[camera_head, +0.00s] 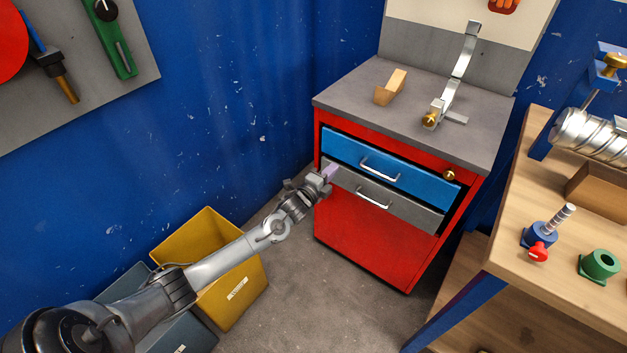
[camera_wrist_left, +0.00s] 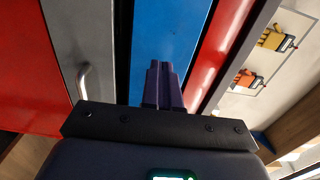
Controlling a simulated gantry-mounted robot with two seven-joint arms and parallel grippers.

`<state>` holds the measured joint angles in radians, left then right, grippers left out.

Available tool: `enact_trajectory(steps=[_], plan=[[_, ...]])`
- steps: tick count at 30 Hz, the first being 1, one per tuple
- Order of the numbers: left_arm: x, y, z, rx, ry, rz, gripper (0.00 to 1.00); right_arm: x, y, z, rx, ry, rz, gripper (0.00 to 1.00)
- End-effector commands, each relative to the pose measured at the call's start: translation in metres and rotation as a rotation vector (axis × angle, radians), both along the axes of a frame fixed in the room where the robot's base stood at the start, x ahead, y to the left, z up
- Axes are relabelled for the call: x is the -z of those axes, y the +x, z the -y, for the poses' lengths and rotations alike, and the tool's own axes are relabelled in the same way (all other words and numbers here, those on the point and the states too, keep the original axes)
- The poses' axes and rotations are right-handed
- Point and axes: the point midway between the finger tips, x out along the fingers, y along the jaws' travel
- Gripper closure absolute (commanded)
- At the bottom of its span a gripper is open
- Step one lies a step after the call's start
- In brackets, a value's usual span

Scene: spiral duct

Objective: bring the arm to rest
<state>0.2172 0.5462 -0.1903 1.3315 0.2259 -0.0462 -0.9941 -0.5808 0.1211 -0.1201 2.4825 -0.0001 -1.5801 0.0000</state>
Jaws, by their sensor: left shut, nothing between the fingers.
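My left arm reaches in from the lower left in the head view. My left gripper (camera_head: 331,171) has purple fingers and is shut and empty. It is in front of the left side of the red drawer cabinet (camera_head: 365,236), close to the blue drawer (camera_head: 385,166) and the grey drawer (camera_head: 390,197). In the left wrist view the shut fingers (camera_wrist_left: 162,86) point at the blue drawer front (camera_wrist_left: 170,30). I cannot tell whether they touch it. My right gripper is not in view.
A yellow bin (camera_head: 234,290) and a grey bin (camera_head: 190,335) stand below my left arm. A wooden workbench (camera_head: 540,205) with a spiral duct (camera_head: 590,132) is at the right. A wooden block (camera_head: 390,88) and a metal bracket (camera_head: 446,103) are on the cabinet top.

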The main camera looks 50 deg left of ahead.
Motion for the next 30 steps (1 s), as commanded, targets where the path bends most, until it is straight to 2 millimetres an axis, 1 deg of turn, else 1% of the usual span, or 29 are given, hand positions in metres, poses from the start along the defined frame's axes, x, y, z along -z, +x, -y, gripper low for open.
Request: enact_trajectory(steps=[1,3,9,12,19,20,23,24,26,29,30], plan=[[-0.004,-0.010,0.002,0.001,0.001,0.000,1.00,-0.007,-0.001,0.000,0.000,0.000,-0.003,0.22],[-0.004,-0.023,0.004,0.001,0.001,0.000,1.00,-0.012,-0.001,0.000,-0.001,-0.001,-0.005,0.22],[-0.004,-0.052,0.009,0.001,0.001,0.001,1.00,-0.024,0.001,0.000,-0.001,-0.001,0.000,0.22],[-0.003,-0.061,0.011,0.000,0.001,0.002,1.00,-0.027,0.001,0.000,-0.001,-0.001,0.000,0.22],[-0.001,-0.074,0.013,-0.001,0.001,-0.004,1.00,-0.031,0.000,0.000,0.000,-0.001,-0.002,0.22],[0.001,-0.077,0.013,-0.001,0.000,-0.010,1.00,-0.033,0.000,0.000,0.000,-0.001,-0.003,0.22],[0.016,-0.091,0.019,-0.002,-0.017,-0.047,1.00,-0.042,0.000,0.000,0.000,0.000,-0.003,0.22],[0.025,-0.100,0.024,-0.002,-0.030,-0.069,1.00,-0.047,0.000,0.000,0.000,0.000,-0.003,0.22],[0.034,-0.116,0.038,0.003,-0.062,-0.095,1.00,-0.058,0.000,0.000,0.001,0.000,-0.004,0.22],[0.034,-0.146,0.079,0.031,-0.145,-0.129,1.00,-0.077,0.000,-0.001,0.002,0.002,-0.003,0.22],[0.033,-0.160,0.098,0.034,-0.192,-0.157,1.00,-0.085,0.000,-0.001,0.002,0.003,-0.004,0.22]])
